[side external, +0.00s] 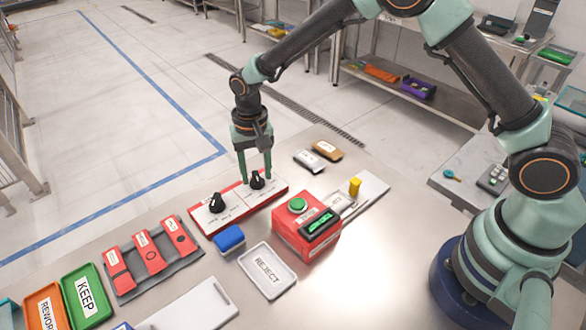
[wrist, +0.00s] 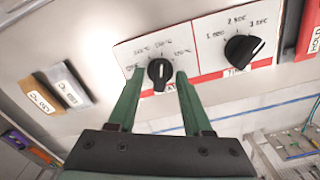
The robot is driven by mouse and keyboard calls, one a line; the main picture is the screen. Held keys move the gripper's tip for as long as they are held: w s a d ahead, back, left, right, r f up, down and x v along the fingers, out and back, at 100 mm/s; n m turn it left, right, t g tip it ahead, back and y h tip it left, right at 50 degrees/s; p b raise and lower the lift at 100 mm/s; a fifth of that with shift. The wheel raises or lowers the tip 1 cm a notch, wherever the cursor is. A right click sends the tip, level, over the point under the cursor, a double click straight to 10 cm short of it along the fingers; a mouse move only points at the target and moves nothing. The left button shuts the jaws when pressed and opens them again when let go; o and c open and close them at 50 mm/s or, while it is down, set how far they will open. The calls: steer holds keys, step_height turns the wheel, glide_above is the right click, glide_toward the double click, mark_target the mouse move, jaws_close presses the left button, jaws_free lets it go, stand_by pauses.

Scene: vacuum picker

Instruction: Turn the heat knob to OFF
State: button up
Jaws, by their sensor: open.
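The heat knob (side external: 257,182) is a black dial on the right half of a red-edged white panel (side external: 237,203). In the wrist view the heat knob (wrist: 159,72) sits beneath temperature marks, with its white pointer line close to upright in the picture. Its exact setting is too small to read. My gripper (wrist: 159,74) is open, with one green finger on each side of this knob. In the side view my gripper (side external: 254,179) points down at it. I cannot tell whether the fingers touch it. A second black knob (wrist: 243,48) has marks in seconds.
A red box (side external: 306,232) with a green button stands right of the panel. A blue block (side external: 229,238) and a white REJECT tray (side external: 267,270) lie in front. Red pouches (side external: 149,252) lie to the left. White and brown packs (side external: 309,161) lie behind.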

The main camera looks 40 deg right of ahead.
jaws_close()
steer(key=shift+n, duration=0.3)
steer(key=n, duration=0.8)
steer(key=shift+r+n, duration=0.1)
steer(key=shift+n, duration=0.3)
steer(key=n, duration=0.4)
steer(key=shift+n, duration=2.5)
